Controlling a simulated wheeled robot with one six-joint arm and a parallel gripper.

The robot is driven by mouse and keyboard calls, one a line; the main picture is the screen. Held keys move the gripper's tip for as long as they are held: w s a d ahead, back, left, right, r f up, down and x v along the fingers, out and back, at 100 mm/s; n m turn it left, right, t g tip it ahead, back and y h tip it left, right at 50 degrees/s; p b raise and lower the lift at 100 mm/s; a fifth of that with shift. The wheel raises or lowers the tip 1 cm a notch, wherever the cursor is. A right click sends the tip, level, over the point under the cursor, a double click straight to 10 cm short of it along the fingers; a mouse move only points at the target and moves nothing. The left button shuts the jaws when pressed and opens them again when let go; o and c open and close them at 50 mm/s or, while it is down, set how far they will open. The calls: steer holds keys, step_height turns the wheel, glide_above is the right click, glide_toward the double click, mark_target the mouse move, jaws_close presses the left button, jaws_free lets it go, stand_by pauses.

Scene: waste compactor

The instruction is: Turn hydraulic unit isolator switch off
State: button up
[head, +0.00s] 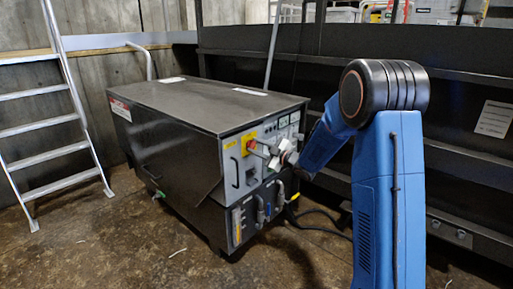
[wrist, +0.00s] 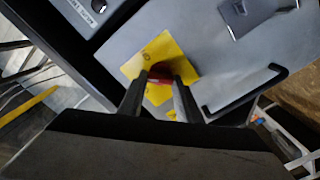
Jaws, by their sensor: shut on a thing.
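The isolator switch is a red knob (wrist: 160,74) on a yellow plate (wrist: 148,57), on the grey front panel of the hydraulic unit. In the wrist view my gripper (wrist: 160,88) has its two fingers on either side of the red knob, shut on it. The fingers hide part of the knob, so I cannot tell its turn position. In the head view the yellow plate (head: 247,138) is at the upper left of the panel, and my gripper (head: 259,149) reaches it from the right. The hydraulic unit (head: 190,105) is a dark metal cabinet.
A black handle (wrist: 245,95) and a metal latch (wrist: 255,12) are on the panel near the knob. Hoses (head: 270,200) run down the unit's lower front. An aluminium ladder (head: 75,100) stands at left. A dark steel wall (head: 460,130) rises behind my arm. The floor in front is clear.

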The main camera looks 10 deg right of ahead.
steer(key=n, duration=0.4)
steer(key=shift+f+n, duration=0.1)
steer(key=shift+n, duration=0.3)
steer(key=shift+s+f+n, duration=0.1)
steer(key=shift+f+n, duration=0.05)
steer(key=shift+n, duration=2.05)
steer(key=o, duration=1)
steer(key=shift+a, duration=0.1)
steer(key=shift+o, duration=0.2)
steer(key=shift+s+d, duration=0.25)
steer(key=shift+d, duration=0.05)
steer(key=v, duration=1.6)
steer(key=shift+s, duration=0.3)
steer(key=shift+d, duration=0.15)
